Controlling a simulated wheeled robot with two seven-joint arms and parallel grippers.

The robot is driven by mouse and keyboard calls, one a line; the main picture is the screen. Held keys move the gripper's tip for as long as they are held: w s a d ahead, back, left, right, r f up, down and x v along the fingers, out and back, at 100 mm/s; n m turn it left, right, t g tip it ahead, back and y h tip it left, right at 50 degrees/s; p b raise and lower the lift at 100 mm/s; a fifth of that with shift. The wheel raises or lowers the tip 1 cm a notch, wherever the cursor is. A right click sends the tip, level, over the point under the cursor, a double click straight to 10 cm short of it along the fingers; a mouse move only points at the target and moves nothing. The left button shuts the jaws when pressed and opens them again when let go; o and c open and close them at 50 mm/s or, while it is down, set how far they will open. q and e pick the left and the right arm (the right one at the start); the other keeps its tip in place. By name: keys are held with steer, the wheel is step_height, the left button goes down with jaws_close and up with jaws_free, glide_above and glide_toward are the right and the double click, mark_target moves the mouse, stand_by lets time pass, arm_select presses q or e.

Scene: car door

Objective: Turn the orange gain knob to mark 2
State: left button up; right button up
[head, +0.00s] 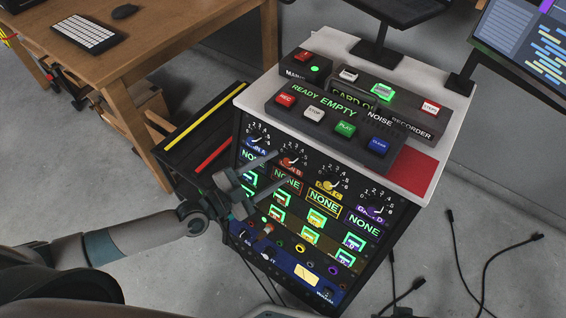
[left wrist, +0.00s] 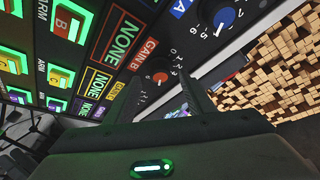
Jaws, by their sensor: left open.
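The orange gain knob, labelled GAIN B (head: 289,161), sits on the upper row of the dark upright panel, second from the left. It also shows in the left wrist view (left wrist: 160,77), with a number scale around it. Its pointer is too small to read surely. The display below it reads NONE. My left gripper (head: 284,167) is open, its two fingers apart and pointing at the panel near this knob. In the left wrist view the knob appears between the fingertips; I cannot tell whether they touch it. My right gripper is not in view.
A blue knob (left wrist: 224,18) labelled A is beside it, with yellow (head: 332,185) and purple (head: 375,210) knobs to the right. Lit green-framed buttons fill the rows below. A button box (head: 335,112) stands on top. A wooden desk (head: 140,55) is at left; cables lie on the floor at right.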

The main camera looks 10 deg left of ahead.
mark_target(286, 163)
arm_select(q)
steer(key=shift+x, duration=1.65)
steer(key=shift+c, duration=0.3)
steer(key=c, duration=1)
